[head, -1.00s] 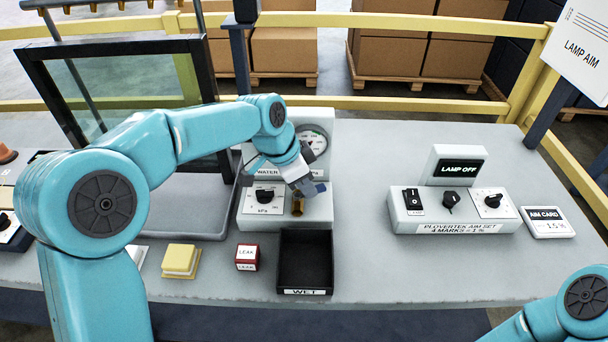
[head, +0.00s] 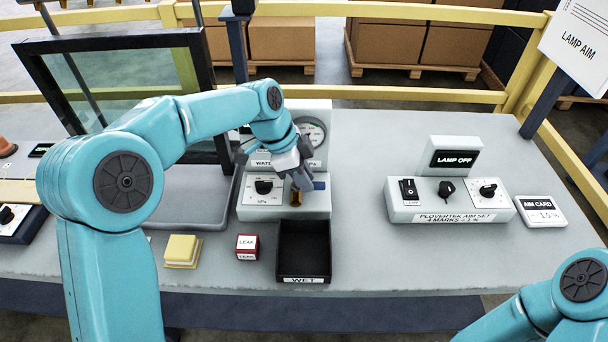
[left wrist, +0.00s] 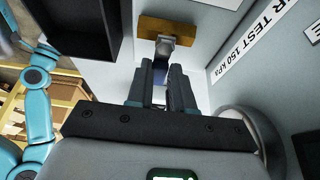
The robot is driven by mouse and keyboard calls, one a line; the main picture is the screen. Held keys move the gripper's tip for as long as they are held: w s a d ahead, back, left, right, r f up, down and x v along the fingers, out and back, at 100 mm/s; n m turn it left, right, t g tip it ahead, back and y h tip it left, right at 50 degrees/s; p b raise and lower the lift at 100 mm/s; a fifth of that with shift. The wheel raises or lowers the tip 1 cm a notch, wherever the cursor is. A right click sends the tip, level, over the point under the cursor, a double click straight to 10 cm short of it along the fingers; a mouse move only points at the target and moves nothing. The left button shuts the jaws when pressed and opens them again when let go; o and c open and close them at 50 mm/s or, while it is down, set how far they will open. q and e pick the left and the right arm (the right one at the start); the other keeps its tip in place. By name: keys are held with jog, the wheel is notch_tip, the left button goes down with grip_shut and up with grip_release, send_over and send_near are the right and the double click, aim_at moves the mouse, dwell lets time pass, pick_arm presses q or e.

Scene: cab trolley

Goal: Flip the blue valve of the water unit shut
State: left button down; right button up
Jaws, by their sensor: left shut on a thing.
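The water unit (head: 262,211) is a pale box at the middle of the bench, with a round gauge, a black kPa knob and a brass fitting (head: 295,199). The valve's blue handle (head: 320,185) sticks out to the right beside the fitting. My left gripper (head: 303,180) reaches down at it and covers part of the valve. In the left wrist view the fingers (left wrist: 164,88) are shut on the blue handle (left wrist: 160,73), with its grey stem running to the brass fitting (left wrist: 168,28). My right gripper is out of the picture; only part of that arm shows.
A black WET tray (head: 304,252) stands right in front of the unit, with a LEAK cube (head: 247,247) and a yellow block (head: 182,251) to its left. A framed glass pane (head: 120,95) stands behind my left arm. The lamp-aim box (head: 450,205) is to the right, with bare bench between.

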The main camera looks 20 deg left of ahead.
pick_arm(q)
jog(key=c, duration=1)
grip_release()
jog(key=p+v, duration=0.2)
jog(key=v, duration=1.4)
jog(key=shift+r, duration=0.2)
